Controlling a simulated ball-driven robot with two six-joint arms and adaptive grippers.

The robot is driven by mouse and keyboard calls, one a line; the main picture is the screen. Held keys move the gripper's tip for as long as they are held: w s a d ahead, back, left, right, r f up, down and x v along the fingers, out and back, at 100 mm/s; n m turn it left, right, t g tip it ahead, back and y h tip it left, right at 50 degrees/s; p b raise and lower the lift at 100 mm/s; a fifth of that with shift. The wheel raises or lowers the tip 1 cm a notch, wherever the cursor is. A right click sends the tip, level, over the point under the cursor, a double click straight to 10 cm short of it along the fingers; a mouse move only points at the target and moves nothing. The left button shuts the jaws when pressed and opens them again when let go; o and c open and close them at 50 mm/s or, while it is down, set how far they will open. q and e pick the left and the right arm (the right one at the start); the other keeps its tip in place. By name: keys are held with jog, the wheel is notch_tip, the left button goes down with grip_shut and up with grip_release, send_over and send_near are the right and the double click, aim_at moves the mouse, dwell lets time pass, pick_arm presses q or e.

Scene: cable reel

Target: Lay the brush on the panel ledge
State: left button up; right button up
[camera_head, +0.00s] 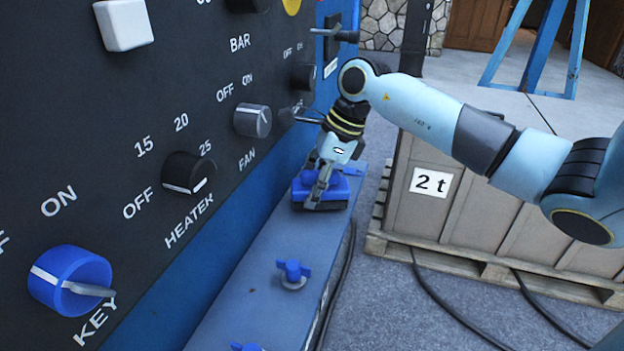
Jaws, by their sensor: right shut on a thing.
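The brush (340,188) has a blue body with a dark underside. It is at the far part of the blue panel ledge (255,270), level with it or just above; I cannot tell if it touches. My right gripper (319,186) points down and is shut on the brush, hiding part of it. The right arm reaches in from the right. My left gripper is not in view.
The dark control panel (110,170) with knobs and switches rises along the ledge's left. Blue wing fasteners (292,272) stick up from the nearer ledge. A crate marked 2 t (480,210) stands on a pallet at right. Dark cables run over the floor.

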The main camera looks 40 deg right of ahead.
jog(key=shift+f, duration=0.25)
jog(key=shift+f+b, duration=0.25)
jog(key=shift+b, duration=0.05)
jog(key=o, duration=1.1)
jog(key=v, duration=1.2)
